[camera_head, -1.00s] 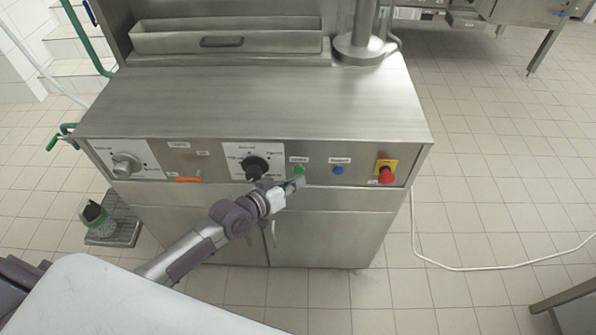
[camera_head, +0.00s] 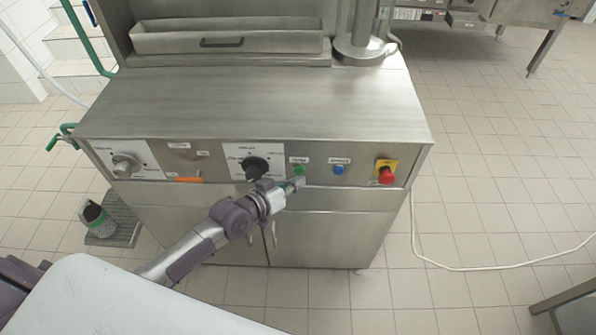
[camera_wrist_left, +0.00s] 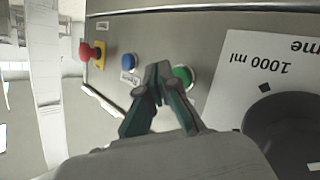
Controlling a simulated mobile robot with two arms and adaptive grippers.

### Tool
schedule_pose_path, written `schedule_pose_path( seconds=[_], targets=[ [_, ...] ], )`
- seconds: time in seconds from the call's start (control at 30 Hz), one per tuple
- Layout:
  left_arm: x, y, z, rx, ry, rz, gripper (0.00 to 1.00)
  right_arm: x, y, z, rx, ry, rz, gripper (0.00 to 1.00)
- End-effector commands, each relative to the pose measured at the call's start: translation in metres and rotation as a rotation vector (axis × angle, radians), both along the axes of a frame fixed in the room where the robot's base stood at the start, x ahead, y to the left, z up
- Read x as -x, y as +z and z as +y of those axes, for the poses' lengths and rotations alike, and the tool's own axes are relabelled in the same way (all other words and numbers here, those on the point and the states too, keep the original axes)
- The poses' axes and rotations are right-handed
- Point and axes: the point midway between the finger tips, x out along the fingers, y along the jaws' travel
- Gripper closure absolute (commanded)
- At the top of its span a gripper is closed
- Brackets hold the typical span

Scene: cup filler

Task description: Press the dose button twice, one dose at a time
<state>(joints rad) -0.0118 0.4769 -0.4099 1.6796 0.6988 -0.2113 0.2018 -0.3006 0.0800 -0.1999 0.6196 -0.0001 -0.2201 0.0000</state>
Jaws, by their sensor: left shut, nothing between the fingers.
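The green button (camera_head: 299,170) sits under a small label on the steel machine's front panel. It also shows in the left wrist view (camera_wrist_left: 183,75), just beyond my fingertips and partly covered by them. A blue button (camera_head: 338,170) is to its right in the head view. My left gripper (camera_head: 298,183) is shut and empty, its fingertips just below and in front of the green button. In the left wrist view, my left fingertips (camera_wrist_left: 158,70) overlap the green button's edge; I cannot tell whether they touch it. My right gripper is not in view.
A black dial (camera_head: 255,168) is left of the green button, and a red emergency stop (camera_head: 386,175) on yellow is at the right. A grey dial (camera_head: 126,165) and an orange-handled switch (camera_head: 188,180) are farther left. The machine top is clear.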

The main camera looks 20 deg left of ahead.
Motion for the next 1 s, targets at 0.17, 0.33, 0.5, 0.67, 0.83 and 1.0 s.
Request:
schedule_pose_path(
  seconds=[0.17, 0.33, 0.5, 0.67, 0.83, 1.0],
  targets=[
    [-0.005, 0.0, 0.001, -0.001, 0.0, 0.0, 1.0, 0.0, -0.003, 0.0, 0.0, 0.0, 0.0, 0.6],
    [-0.009, 0.0, 0.002, 0.0, 0.0, 0.001, 1.0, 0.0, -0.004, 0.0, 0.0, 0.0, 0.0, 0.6],
    [-0.008, 0.0, 0.002, 0.0, 0.0, 0.001, 1.0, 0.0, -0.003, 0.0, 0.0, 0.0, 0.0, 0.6],
    [-0.009, 0.0, 0.003, 0.0, 0.0, 0.0, 1.0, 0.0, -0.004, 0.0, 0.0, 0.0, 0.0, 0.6],
    [-0.011, 0.0, 0.003, 0.0, 0.0, 0.0, 1.0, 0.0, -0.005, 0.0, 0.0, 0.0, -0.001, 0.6],
    [-0.013, 0.0, 0.004, 0.0, 0.0, 0.0, 1.0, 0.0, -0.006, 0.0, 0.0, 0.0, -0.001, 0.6]
  ],
)
